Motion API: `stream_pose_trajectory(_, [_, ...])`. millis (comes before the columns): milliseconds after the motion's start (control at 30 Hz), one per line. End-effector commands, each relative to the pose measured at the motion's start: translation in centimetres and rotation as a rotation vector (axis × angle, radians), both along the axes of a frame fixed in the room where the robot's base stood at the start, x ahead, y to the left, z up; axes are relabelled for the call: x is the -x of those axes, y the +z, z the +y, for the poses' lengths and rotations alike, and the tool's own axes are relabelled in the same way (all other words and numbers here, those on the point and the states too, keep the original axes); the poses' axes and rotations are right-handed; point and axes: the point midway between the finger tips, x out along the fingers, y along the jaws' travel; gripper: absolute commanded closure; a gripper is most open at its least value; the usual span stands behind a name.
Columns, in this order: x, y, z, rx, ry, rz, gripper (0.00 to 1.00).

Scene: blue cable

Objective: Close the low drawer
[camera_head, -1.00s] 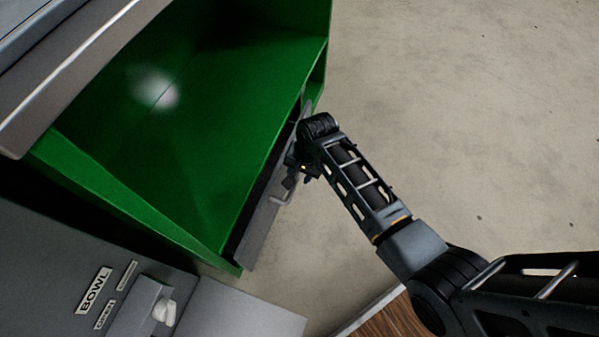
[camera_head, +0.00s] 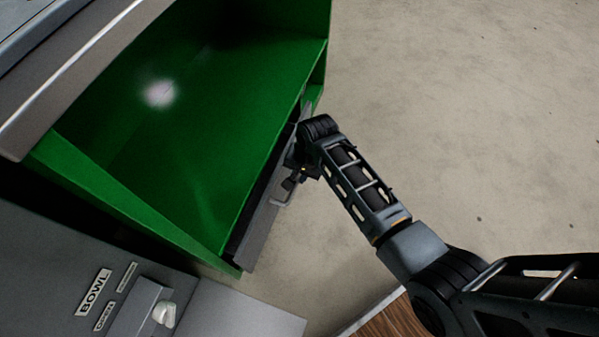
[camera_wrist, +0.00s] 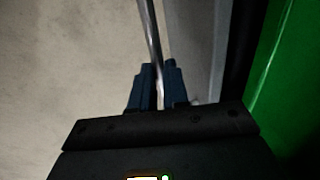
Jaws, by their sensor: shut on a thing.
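The low drawer's grey front (camera_head: 262,228) shows at the lower right side of a green cabinet in the head view. A dark gap runs between this front and the green body. A thin metal handle (camera_head: 283,201) stands out from the front. My gripper (camera_head: 291,183) is at the handle, partly hidden by my own wrist. In the wrist view, the blue fingers of my gripper (camera_wrist: 158,85) are shut on the handle bar (camera_wrist: 149,32), which runs up between them. The grey drawer front (camera_wrist: 205,50) is just to the right of the fingers.
A grey dishwasher-like unit (camera_head: 60,270) with a "BOWL" label stands at lower left. Bare concrete floor (camera_head: 470,110) lies clear to the right. A wooden strip (camera_head: 395,318) is at the bottom.

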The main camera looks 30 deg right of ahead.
Motion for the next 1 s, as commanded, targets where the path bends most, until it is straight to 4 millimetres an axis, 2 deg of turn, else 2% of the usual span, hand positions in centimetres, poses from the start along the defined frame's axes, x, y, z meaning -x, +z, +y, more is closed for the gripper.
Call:
stream_pose_trajectory(67, [-0.2,0.0,0.1,0.000,0.000,0.000,1.00])
stream_pose_trajectory(333, [-3.2,0.0,2.3,0.000,0.002,0.000,1.00])
stream_pose_trajectory(667, [-3.7,0.0,2.7,-0.002,0.001,-0.005,1.00])
stream_pose_trajectory(700, [-3.7,0.0,2.7,-0.002,0.001,-0.006,0.83])
stream_pose_trajectory(933, [-3.7,0.0,2.7,-0.001,0.001,-0.004,0.61])
stream_pose_trajectory(1000, [-3.6,0.0,2.6,-0.001,0.001,-0.003,0.60])
